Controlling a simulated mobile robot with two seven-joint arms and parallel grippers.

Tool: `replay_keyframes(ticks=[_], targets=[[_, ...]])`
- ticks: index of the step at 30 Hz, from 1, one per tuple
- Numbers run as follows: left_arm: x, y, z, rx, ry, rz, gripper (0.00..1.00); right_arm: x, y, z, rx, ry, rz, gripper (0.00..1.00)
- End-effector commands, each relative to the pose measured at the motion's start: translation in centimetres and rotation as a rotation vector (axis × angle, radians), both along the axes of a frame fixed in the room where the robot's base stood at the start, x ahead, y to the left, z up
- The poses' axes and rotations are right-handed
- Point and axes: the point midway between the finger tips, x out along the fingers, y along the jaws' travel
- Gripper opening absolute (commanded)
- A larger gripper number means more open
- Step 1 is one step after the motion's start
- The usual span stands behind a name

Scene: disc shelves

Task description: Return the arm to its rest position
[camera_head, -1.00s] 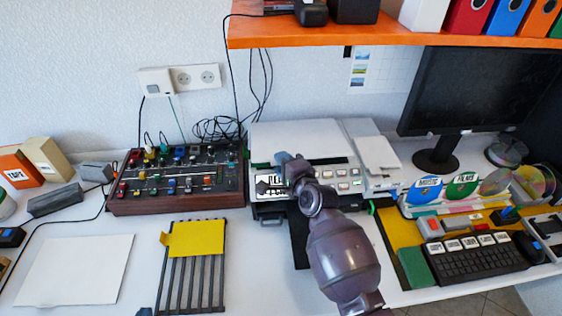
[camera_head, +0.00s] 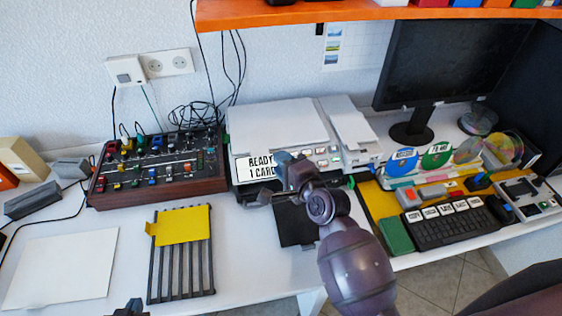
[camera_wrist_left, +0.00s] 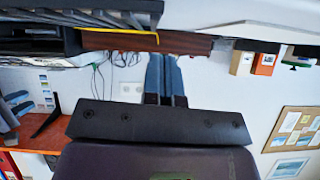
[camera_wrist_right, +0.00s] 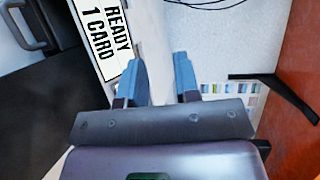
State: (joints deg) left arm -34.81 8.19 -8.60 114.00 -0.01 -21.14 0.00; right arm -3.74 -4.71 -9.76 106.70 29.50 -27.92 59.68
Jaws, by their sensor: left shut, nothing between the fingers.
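My right arm reaches in from the lower right in the head view. Its gripper (camera_head: 287,165) is in front of the white printer-like machine (camera_head: 275,122), beside its "READY 1 CARD" label (camera_head: 262,165). In the right wrist view the blue fingers of my right gripper (camera_wrist_right: 160,65) stand apart with nothing between them; the label (camera_wrist_right: 103,35) is just left of them. My left gripper (camera_head: 130,308) barely shows at the bottom edge of the head view. In the left wrist view the fingers of my left gripper (camera_wrist_left: 166,62) are together and empty.
A mixer-like panel (camera_head: 160,168) with colored knobs, a dark rack (camera_head: 182,275) with a yellow plate (camera_head: 182,228), and a white sheet (camera_head: 60,268) lie left. A keyboard (camera_head: 450,228), disc holder and monitor (camera_head: 455,60) stand right. An orange shelf (camera_head: 370,14) overhangs the back.

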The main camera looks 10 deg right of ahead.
Motion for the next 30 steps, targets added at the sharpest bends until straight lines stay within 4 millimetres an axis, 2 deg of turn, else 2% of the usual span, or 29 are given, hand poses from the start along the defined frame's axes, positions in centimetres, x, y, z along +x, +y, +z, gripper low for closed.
replay_keyframes(ticks=[9,13,17,20,23,25,27,30], targets=[[0.2,0.0,0.1,0.000,-0.004,-0.002,0.00,0.0,0.0,0.0,-0.005,-0.002,0.001,0.30],[0.4,-0.1,0.2,0.000,-0.007,-0.002,0.00,0.1,0.0,0.0,-0.076,-0.034,0.012,0.30],[0.5,-0.1,0.3,-0.001,-0.010,-0.003,0.00,0.2,-0.5,0.4,-0.297,-0.131,0.022,0.30],[0.6,-0.1,0.3,-0.001,-0.011,-0.003,0.00,0.3,-1.7,0.8,-0.550,-0.227,0.023,0.30],[0.6,-0.1,0.3,-0.001,-0.012,-0.003,0.00,-1.2,-4.2,-0.7,-0.839,-0.276,0.028,0.30],[0.6,-0.1,0.3,-0.001,-0.012,-0.003,0.00,-3.0,-6.5,-2.5,-1.057,-0.287,0.045,0.30],[0.6,-0.1,0.3,-0.001,-0.012,-0.003,0.00,-5.7,-9.0,-4.7,-1.276,-0.279,0.080,0.30],[0.6,-0.1,0.3,-0.001,-0.011,-0.003,0.00,-9.8,-12.1,-7.7,-1.494,-0.240,0.147,0.30]])
